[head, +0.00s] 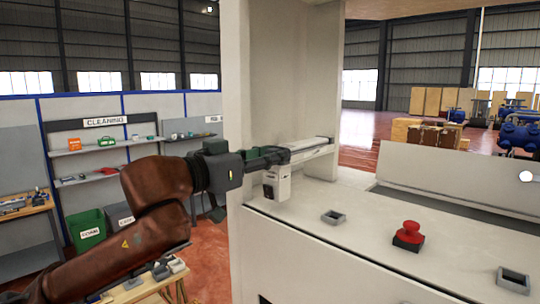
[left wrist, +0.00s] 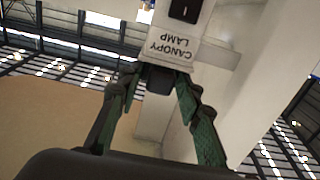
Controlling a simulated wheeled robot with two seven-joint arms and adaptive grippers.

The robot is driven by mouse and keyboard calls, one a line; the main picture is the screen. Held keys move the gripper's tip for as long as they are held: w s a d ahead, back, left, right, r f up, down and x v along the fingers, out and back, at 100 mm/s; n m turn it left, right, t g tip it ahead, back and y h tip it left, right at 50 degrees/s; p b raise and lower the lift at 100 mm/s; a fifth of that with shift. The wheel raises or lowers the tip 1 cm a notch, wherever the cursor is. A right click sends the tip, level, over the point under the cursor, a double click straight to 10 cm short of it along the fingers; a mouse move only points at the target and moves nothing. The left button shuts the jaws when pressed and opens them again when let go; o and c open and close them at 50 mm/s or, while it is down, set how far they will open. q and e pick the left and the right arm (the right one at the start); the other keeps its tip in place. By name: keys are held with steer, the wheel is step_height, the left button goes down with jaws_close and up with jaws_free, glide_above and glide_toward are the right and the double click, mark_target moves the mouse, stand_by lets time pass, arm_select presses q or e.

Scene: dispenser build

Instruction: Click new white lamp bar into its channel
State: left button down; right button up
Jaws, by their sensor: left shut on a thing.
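The white lamp bar (head: 312,148) is a long pale bar. It runs from my left fingertips back to the right, beside the upright white column, above the white deck. My left gripper (head: 284,155) is at the bar's near end and is shut on it. In the left wrist view, the green-padded fingers (left wrist: 158,88) close around a dark block, and a pale strip shows behind. A white box (head: 277,184) labelled CANOPY LAMP, with a black switch, is just below the gripper; it also shows in the left wrist view (left wrist: 178,40). The channel cannot be made out. My right gripper is out of view.
The white column (head: 287,70) stands close behind my left gripper. The white deck (head: 372,220) carries a red push button (head: 408,233) and small grey square sockets (head: 334,217). Shelves and a green bin (head: 88,229) stand behind on the left.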

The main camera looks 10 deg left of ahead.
arm_select(q)
steer(key=shift+w+r, duration=0.15)
steer(key=shift+r, duration=0.05)
stand_by(1.0)
steer(key=c, duration=1.7)
jaws_free()
steer(key=o, duration=0.4)
steer(key=shift+w+d+f, duration=0.15)
steer(key=shift+w+d, duration=0.1)
steer(key=shift+w, duration=0.05)
steer(key=o, duration=0.6)
steer(key=shift+c, duration=0.2)
steer(key=v, duration=0.6)
steer(key=shift+b, duration=0.35)
